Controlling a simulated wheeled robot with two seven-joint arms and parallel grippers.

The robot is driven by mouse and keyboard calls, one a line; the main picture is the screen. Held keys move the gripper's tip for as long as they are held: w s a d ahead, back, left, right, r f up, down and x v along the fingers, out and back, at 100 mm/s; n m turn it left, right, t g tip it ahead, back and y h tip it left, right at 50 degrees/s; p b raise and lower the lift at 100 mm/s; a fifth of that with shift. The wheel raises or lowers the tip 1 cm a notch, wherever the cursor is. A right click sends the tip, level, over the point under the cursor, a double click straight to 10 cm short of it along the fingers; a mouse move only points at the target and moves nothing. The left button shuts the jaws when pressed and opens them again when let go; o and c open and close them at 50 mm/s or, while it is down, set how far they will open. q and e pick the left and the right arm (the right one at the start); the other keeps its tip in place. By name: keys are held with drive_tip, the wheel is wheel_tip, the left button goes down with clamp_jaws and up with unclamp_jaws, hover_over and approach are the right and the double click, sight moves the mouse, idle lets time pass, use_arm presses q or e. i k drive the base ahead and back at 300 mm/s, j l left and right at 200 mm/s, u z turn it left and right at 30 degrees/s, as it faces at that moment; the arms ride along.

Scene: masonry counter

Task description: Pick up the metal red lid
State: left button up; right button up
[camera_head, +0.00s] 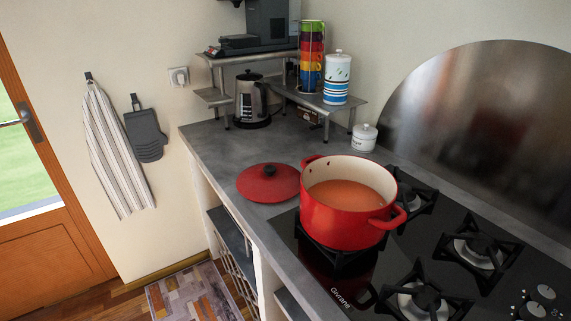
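The red lid (260,187) lies flat on the grey counter, its black knob facing up. It is just left of the red pot (340,215), close to the counter's front edge. The pot stands uncovered on a burner of the black stove, with orange-brown liquid inside and a loop handle at its right front. Neither of my grippers shows in the head view.
The grey counter (222,152) is clear behind the lid. A kettle (251,100), a metal shelf (325,104) with stacked colored cups (311,58), and a small white jar (364,137) stand farther back. Several burners (478,251) lie right of the pot.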

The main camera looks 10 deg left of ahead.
sight(271, 182)
drive_tip(key=i+j+z, duration=0.35)
drive_tip(key=j, duration=0.25)
drive_tip(key=i+j+z, duration=0.3)
drive_tip(key=j, duration=0.4)
drive_tip(key=i+j+z, duration=0.2)
drive_tip(key=j+z, duration=0.15)
drive_tip(key=j, duration=0.4)
drive_tip(key=i+j+z, duration=0.1)
drive_tip(key=j+z, duration=0.25)
drive_tip(key=j, duration=0.45)
drive_tip(key=j+z, duration=0.35)
drive_tip(key=j, duration=0.45)
